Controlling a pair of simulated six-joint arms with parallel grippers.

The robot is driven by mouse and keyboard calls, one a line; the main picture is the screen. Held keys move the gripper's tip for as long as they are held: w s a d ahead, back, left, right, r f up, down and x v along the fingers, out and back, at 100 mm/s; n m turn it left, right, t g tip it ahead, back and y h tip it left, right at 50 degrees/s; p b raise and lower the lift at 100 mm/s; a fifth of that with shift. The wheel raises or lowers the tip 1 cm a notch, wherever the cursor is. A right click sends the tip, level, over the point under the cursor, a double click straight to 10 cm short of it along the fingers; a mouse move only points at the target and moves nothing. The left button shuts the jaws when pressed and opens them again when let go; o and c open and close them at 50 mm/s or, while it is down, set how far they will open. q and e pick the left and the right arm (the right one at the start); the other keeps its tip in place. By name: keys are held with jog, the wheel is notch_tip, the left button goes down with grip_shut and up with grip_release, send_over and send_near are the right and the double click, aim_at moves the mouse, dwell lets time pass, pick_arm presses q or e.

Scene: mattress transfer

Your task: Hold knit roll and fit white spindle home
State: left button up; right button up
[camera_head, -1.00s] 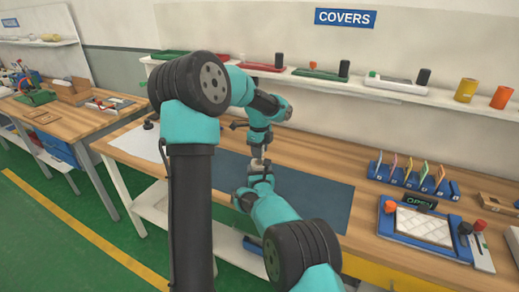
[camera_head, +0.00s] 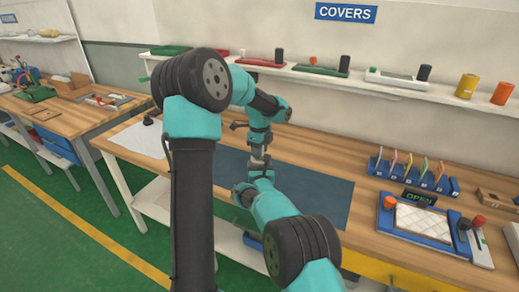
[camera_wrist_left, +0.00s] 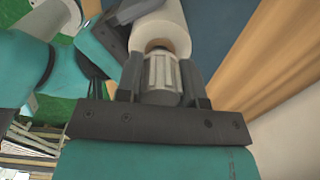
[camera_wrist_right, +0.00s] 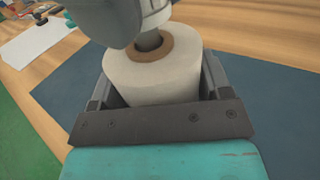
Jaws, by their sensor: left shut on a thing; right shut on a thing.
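The knit roll is a cream cylinder with a brown core, seen in the right wrist view (camera_wrist_right: 155,82) and the left wrist view (camera_wrist_left: 165,28). My right gripper (camera_wrist_right: 157,88) is shut around its sides. The white spindle (camera_wrist_left: 160,76) has a pale ribbed grip, and my left gripper (camera_wrist_left: 162,82) is shut on it. In the right wrist view its grey shaft (camera_wrist_right: 149,40) stands in the roll's core, with a white collar above the roll. How deep the shaft sits is hidden. In the head view both grippers meet, left above right, over the dark mat (camera_head: 315,195).
The wooden bench holds a row of coloured tabs (camera_head: 410,172) and a blue-framed tray (camera_head: 428,222) with a quilted pad at right. A white sheet (camera_head: 138,140) lies at left. A back shelf (camera_head: 345,86) carries several parts. Most of the mat is bare.

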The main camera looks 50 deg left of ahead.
pick_arm(q)
jog(key=shift+f, duration=0.7)
jog(key=o, duration=1.1)
notch_tip(320, 180, up, 12)
dwell(0.7)
pick_arm(e)
jog(key=o, duration=0.9)
jog(key=shift+o, duration=0.2)
jog(key=shift+s, duration=0.1)
